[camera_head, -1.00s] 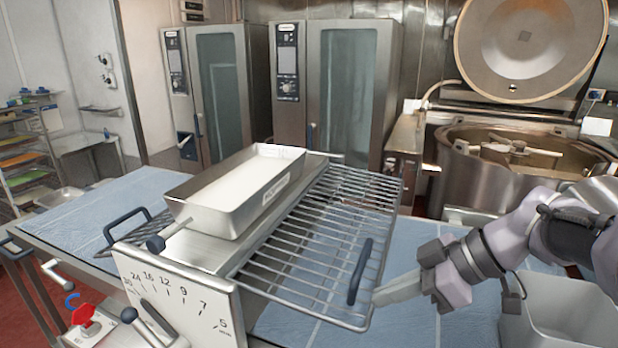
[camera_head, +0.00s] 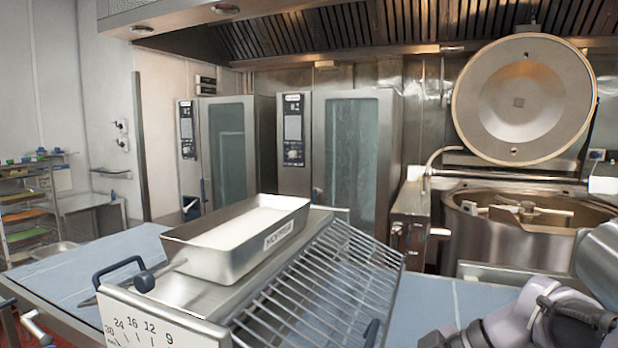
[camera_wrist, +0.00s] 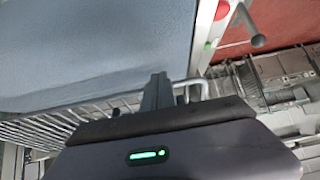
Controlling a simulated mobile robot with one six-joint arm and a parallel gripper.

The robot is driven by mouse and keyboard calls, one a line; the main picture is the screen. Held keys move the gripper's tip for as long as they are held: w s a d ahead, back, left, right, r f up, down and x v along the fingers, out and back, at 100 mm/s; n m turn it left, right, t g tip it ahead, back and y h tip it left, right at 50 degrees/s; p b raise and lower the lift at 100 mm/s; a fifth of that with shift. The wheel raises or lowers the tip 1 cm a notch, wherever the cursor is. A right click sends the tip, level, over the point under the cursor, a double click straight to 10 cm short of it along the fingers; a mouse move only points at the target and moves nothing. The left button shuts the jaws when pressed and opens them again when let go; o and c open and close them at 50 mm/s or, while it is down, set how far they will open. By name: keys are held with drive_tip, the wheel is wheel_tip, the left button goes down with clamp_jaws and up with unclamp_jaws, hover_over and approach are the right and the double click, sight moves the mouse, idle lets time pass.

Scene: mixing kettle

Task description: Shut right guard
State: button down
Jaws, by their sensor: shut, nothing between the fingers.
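The right guard (camera_head: 318,285) is a wire grille on the right side of the machine with the numbered scale plate. In the head view my arm is at the lower right and the fingers are out of frame.
A metal tray (camera_head: 190,256) of white stuff sits on the machine's top. A blue handle (camera_head: 118,270) is on the left side. Blue worktop (camera_head: 455,300) lies behind and right. A kettle (camera_head: 470,240) with raised lid (camera_head: 520,95) stands at the back right.

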drive_tip(key=shift+r, duration=0.1)
idle(0.3)
drive_tip(key=shift+d+r, duration=0.1)
drive_tip(key=shift+r, duration=0.15)
drive_tip(key=p+v, duration=0.7)
drive_tip(key=v, duration=1)
drive_tip(key=s+a+f+m+t+h+b, duration=0.3)
drive_tip(key=s+a+f+m+h, duration=0.3)
drive_tip(key=m, duration=1.2)
drive_tip(key=s+a+f, duration=0.4)
drive_tip(key=s+f, duration=0.3)
drive_tip(key=shift+a+m+h, duration=0.25)
drive_tip(key=shift+m+h, duration=0.05)
drive_tip(key=shift+h, duration=0.1)
